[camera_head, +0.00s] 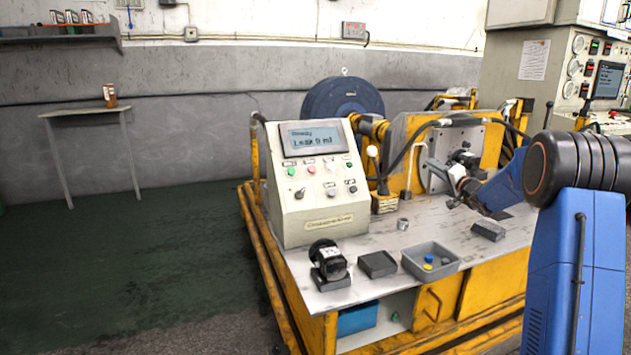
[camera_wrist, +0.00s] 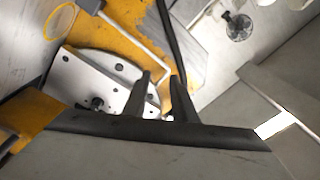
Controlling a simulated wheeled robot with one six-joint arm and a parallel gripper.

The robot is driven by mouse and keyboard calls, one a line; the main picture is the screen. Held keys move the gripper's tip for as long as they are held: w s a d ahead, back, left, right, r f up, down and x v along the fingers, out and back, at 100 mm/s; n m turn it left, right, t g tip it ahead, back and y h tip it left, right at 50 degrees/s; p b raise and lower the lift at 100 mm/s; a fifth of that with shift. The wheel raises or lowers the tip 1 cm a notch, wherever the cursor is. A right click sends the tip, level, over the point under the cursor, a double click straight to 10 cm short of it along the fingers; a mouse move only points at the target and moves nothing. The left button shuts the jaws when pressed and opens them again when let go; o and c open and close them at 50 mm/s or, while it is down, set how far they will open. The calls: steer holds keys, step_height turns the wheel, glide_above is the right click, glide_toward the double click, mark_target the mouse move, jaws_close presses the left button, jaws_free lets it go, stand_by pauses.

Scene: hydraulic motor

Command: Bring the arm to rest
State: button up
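My gripper (camera_head: 446,187) is at the end of my blue arm, which reaches in from the right above the white bench top (camera_head: 400,235). It is in front of a grey mounting plate (camera_head: 437,170) and a little above the bench surface. In the wrist view my gripper (camera_wrist: 160,80) shows two dark fingers with a gap between them and nothing held. Beyond the fingers, the plate (camera_wrist: 85,80) has several holes and a yellow frame behind it. Whether the gripper touches the plate or its fittings cannot be told from the head view.
A control console (camera_head: 305,185) reading a leak of 0 ml stands on the bench. A black motor-like part (camera_head: 328,260), a dark block (camera_head: 377,264), a grey tray (camera_head: 415,268) with small caps, another block (camera_head: 488,230) and a metal ring (camera_head: 403,223) lie nearby. The left floor is clear.

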steer(key=s+a+r+n+g+y, duration=0.3)
steer(key=s+a, duration=0.6)
steer(key=a, duration=0.2)
steer(key=s+a+f+n+g, duration=0.1)
steer(key=s+a+g, duration=0.1)
steer(key=s+a, duration=0.5)
steer(key=s+a+n+g, duration=0.2)
steer(key=s+a+g, duration=0.1)
steer(key=s, duration=0.7)
steer(key=s+a+f+n+g, duration=0.1)
steer(key=s+a+g, duration=0.1)
steer(key=s+a, duration=0.5)
steer(key=s+d+f+n+g+h, duration=0.1)
steer(key=s+f+g+h, duration=0.15)
steer(key=s, duration=0.85)
steer(key=s+d+f+g+h, duration=0.1)
steer(key=s+f, duration=0.3)
steer(key=s, duration=0.7)
steer(key=s+d+f+h, duration=0.2)
steer(key=s+d+f, duration=0.1)
steer(key=s, duration=0.4)
steer(key=s+d+f+h, duration=0.3)
steer(key=s+d, duration=0.3)
steer(key=s, duration=0.2)
steer(key=shift+f, duration=0.75)
